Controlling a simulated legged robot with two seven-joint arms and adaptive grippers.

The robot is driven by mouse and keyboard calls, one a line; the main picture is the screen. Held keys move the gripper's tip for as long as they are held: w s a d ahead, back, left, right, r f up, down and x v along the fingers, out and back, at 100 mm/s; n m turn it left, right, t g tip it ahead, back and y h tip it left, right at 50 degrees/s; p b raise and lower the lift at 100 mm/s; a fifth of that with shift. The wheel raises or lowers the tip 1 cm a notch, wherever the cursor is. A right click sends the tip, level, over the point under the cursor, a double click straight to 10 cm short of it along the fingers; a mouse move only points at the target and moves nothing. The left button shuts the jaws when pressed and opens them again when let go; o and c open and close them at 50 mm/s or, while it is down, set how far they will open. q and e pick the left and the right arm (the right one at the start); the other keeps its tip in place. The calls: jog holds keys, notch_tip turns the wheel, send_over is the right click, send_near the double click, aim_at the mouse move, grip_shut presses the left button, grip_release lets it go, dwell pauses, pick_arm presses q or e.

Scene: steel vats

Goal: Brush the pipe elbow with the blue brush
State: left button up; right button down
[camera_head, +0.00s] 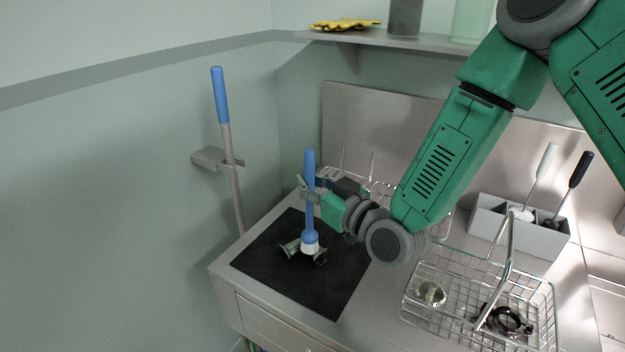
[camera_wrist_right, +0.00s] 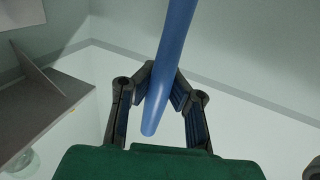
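The blue brush (camera_head: 310,210) stands upright with its white bristles down. My right gripper (camera_head: 310,194) is shut on its handle; in the right wrist view, the fingers (camera_wrist_right: 160,85) close around the blue handle (camera_wrist_right: 176,50). The pipe elbow (camera_head: 291,249), a greenish metal piece, lies on the black mat (camera_head: 345,285). The bristles are at the elbow and overlap it in the head view; I cannot tell whether they press on it. The brush head hides part of the elbow. My left gripper is not in view.
A wire basket (camera_head: 452,318) with metal parts stands right of the mat. A grey holder (camera_head: 485,222) with two other brushes is behind it. A blue-handled pole (camera_head: 219,95) hangs at the left wall. A shelf (camera_head: 400,42) with yellow gloves (camera_head: 345,25) is above.

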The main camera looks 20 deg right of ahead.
aim_at(312, 153)
jog(key=shift+f+b, duration=0.1)
jog(key=shift+b, duration=0.3)
dwell(2.0)
notch_tip(312, 153, up, 7)
jog(key=p, duration=0.5)
jog(key=shift+f, duration=0.1)
dwell(0.6)
